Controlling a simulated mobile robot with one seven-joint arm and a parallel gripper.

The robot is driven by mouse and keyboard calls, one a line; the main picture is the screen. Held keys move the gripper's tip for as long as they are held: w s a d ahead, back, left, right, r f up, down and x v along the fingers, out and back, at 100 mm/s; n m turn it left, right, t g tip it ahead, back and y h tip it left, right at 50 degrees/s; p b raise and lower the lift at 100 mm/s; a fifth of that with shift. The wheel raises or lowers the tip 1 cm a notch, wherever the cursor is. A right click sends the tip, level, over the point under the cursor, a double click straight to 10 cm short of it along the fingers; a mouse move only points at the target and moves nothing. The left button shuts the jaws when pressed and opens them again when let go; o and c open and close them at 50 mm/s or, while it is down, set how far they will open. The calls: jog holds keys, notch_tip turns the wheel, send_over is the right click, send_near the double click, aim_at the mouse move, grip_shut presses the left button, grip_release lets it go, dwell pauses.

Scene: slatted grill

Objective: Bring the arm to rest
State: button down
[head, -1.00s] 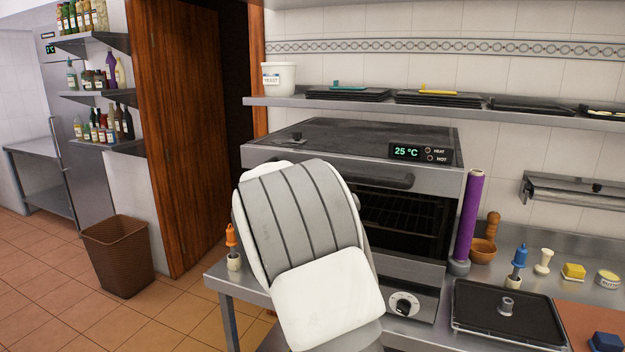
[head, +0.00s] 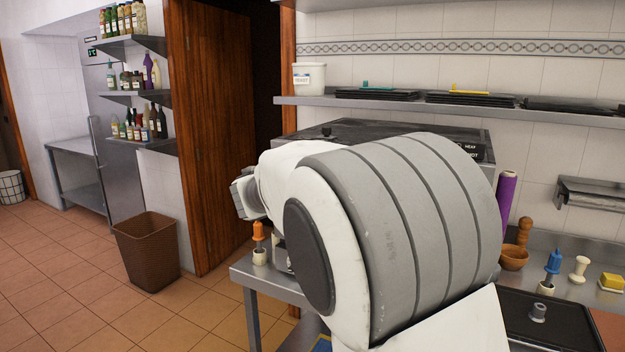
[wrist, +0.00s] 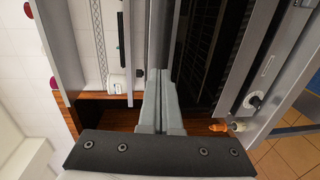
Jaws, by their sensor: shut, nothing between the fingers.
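My arm (head: 395,240) is folded up large in front of the head camera and covers most of the oven (head: 420,130). My gripper (wrist: 160,105) shows in the wrist view with its two grey fingers together and nothing between them. In that view the oven lies sideways beyond the fingers, with its dark racked inside (wrist: 205,50) open to sight. I cannot tell how far the fingertips are from it. In the head view a small grey end part of my arm juts out at left, above the counter; its fingers cannot be made out there.
An orange-handled tool (head: 258,240) stands on the counter's left end. A purple roll (head: 506,200), wooden bowl (head: 513,257), blue-handled tool (head: 551,268) and black tray (head: 575,325) are at right. A shelf (head: 400,100) runs above.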

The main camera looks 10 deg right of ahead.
jog(key=s+d+f+m+g+y, duration=0.1)
jog(key=s+d+f+m+g, duration=0.15)
jog(key=s, duration=0.35)
jog(key=s+d+f+m+g+y, duration=0.1)
jog(key=s+d+f+m+g, duration=0.1)
jog(key=s+d, duration=0.35)
jog(key=s+d+f+m+g+y, duration=0.1)
jog(key=s+d+f+m+g, duration=0.1)
jog(key=s, duration=0.6)
jog(key=s+a+f+m+y, duration=0.2)
jog(key=s+a+f+y, duration=0.1)
jog(key=s, duration=0.7)
jog(key=s+a+f+m+g+y, duration=0.1)
jog(key=s+a+f+y, duration=0.3)
jog(key=s, duration=0.6)
jog(key=shift+a+f+m, duration=0.35)
jog(key=shift+a+m, duration=0.2)
